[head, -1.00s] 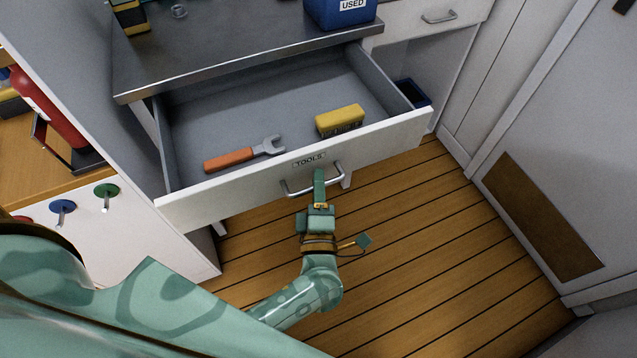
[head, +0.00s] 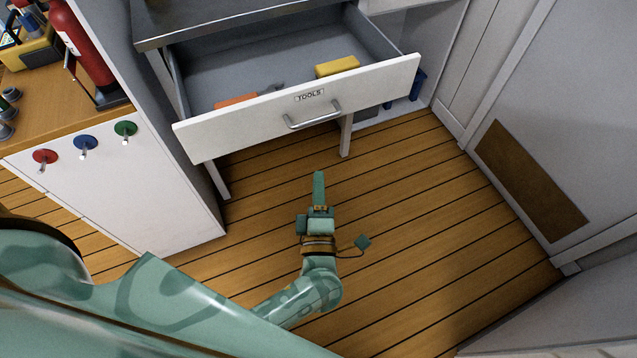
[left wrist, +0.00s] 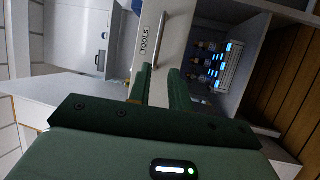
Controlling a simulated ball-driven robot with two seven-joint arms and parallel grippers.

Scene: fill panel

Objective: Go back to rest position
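My left gripper (head: 319,180) is over the wooden floor, in front of the open drawer (head: 222,137) marked TOOLS. It is clear of the drawer's metal handle (head: 313,121) and holds nothing. In the left wrist view, its two green fingers (left wrist: 159,85) stand apart with a gap between them, and the handle (left wrist: 160,40) shows beyond their tips. A wrench with an orange handle (head: 236,101) and a yellow block (head: 337,66) lie in the drawer, partly hidden by its front. My right gripper is not in view.
A white cabinet side with red, blue and green knobs (head: 86,143) stands at left, with a fire extinguisher (head: 84,45) above. A door with a brown panel (head: 533,180) is at right. Wooden floor (head: 420,235) around my gripper is clear.

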